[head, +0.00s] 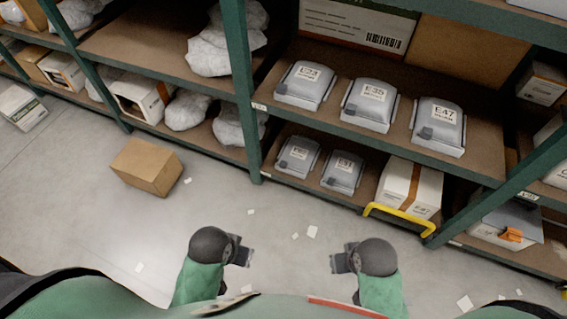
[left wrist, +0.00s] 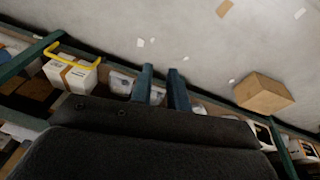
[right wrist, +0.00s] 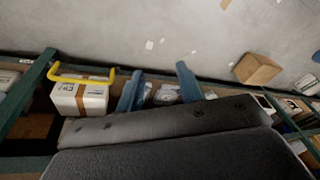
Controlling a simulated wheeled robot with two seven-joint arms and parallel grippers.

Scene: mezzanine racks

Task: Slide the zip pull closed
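No zip pull can be made out for certain. A small orange piece (head: 511,235) sits on a grey-blue flat item (head: 520,215) on the low shelf at the far right in the head view; I cannot tell whether it is a zip pull. My left gripper (head: 247,256) is over the floor at the bottom middle; its fingers stand apart and empty in the left wrist view (left wrist: 161,72). My right gripper (head: 335,262) is level with it to the right, its fingers wider apart and empty in the right wrist view (right wrist: 158,75). Both are far from the orange piece.
Green-framed racks (head: 243,90) run across the back. Several grey lidded cases (head: 368,105) stand on their shelves. A yellow handle (head: 400,212) sticks out before a white carton (head: 409,188). A cardboard box (head: 147,167) lies on the floor at left. The floor between is mostly clear, with paper scraps.

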